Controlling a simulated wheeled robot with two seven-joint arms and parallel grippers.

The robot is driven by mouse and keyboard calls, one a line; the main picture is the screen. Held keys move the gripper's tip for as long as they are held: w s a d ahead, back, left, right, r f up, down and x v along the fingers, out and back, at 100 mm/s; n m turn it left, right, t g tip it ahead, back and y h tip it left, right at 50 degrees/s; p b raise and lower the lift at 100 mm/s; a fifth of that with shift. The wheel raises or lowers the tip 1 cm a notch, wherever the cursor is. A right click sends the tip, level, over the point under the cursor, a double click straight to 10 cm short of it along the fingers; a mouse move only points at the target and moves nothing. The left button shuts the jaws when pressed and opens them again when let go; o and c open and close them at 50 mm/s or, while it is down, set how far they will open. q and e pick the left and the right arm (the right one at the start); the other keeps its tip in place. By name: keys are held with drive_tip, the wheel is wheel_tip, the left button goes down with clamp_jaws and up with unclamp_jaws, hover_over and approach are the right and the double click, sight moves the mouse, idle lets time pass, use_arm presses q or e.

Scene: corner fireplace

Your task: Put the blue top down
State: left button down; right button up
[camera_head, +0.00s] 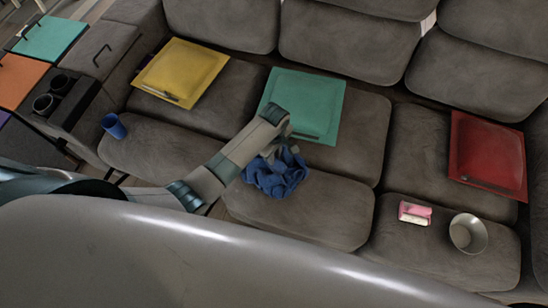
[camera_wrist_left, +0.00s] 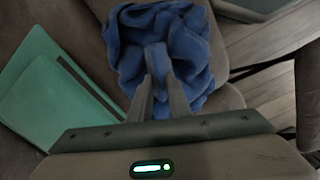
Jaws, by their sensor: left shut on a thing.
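The blue top (camera_head: 277,174) is a crumpled cloth at the front of the middle sofa seat, just below the green square tray. My left gripper (camera_head: 283,150) comes in from the left above it and is shut on a fold of it. In the left wrist view the blue top (camera_wrist_left: 190,50) bunches around the fingertips of my left gripper (camera_wrist_left: 160,90), with a fold pinched between them. It looks close to the seat cushion, but I cannot tell whether it rests on it. My right gripper is not in view.
A green tray (camera_head: 320,100) lies behind the top, a yellow tray (camera_head: 180,72) to the left and a red tray (camera_head: 487,155) to the right. A blue cup (camera_head: 113,126), a pink-and-white block (camera_head: 415,213) and a metal bowl (camera_head: 468,233) also sit on the seats.

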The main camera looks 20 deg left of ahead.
use_arm(q)
drive_tip(key=shift+f, duration=1.15)
drive_tip(key=c, duration=1.7)
unclamp_jaws()
drive_tip(key=shift+f, duration=0.15)
drive_tip(key=shift+o, duration=0.2)
wheel_tip(320, 180, up, 12)
drive_tip(key=shift+r, duration=0.2)
